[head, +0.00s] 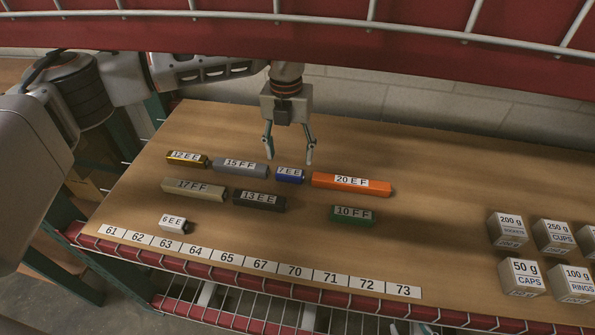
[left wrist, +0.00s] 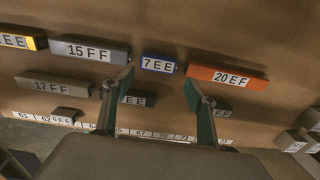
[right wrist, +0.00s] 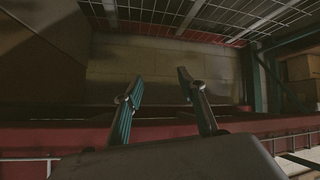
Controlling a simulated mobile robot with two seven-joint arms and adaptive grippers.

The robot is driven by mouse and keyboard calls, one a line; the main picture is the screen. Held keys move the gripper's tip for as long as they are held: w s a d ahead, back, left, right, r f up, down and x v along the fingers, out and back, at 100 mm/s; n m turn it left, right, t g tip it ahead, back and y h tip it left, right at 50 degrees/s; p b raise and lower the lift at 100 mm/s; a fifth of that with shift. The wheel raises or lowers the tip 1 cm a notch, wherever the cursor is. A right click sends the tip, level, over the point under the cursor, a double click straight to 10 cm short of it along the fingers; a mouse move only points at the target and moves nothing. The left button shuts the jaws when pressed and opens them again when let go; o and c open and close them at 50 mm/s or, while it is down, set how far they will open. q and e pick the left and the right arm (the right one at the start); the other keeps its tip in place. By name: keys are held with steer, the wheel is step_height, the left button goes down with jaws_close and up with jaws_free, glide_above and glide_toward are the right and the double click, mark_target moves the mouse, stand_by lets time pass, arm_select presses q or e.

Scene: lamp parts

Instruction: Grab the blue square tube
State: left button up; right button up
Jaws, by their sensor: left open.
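The blue square tube (head: 290,175), labelled 7 E E, lies on the wooden table between a grey tube and an orange tube. It also shows in the left wrist view (left wrist: 158,64), between and beyond the two fingers. My left gripper (head: 289,158) is open and empty, pointing down above and just behind the blue tube. Its fingers appear apart from the tube. My right gripper (right wrist: 160,85) shows only in its own wrist view, with its fingers apart and nothing between them. It faces a red shelf edge.
Close neighbours are the grey 15 F F tube (head: 240,167) and the orange 20 E F tube (head: 350,183). Several other tubes lie in front. Small labelled boxes (head: 511,228) stand at the right. A red shelf beam (head: 300,35) crosses above. The middle right of the table is clear.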

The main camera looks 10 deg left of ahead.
mark_target(289, 171)
arm_select(q)
steer(key=shift+w+a, duration=0.25)
steer(key=shift+a, duration=0.1)
steer(key=shift+f, duration=0.45)
steer(key=f+b, duration=0.1)
steer(key=f, duration=0.5)
steer(key=shift+s+d+f+b, duration=0.1)
steer(key=shift+d+f+b, duration=0.1)
steer(key=shift+f+b, duration=0.2)
steer(key=shift+r, duration=0.2)
steer(key=c, duration=0.9)
